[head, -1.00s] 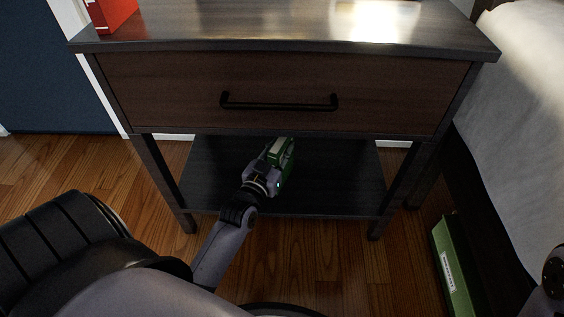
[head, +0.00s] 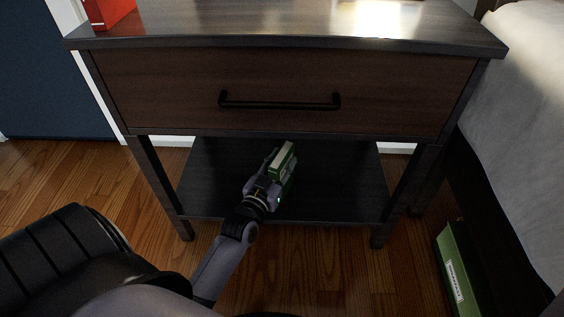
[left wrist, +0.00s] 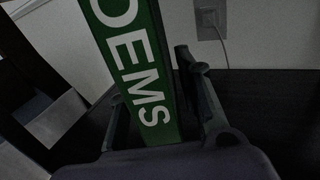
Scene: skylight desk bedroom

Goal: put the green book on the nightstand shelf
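The green book (head: 284,162), with pale page edges, is upright over the nightstand's lower shelf (head: 335,190). I cannot tell whether its base touches the shelf. My left gripper (head: 268,178) is at its near left side. In the left wrist view, the book (left wrist: 140,60) shows a green spine with white letters, tilted in the picture, between the fingers of my left gripper (left wrist: 155,85). The left finger is close against the book; a narrow gap shows at the right finger, so the gripper looks open around it. My right gripper is not in view.
The nightstand's drawer (head: 290,75) with a black handle is shut above the shelf. Legs stand at both shelf ends. The shelf is bare right of the book. A red object (head: 108,12) is on top. A green labelled box-like object (head: 458,268) lies beside the bed (head: 530,110).

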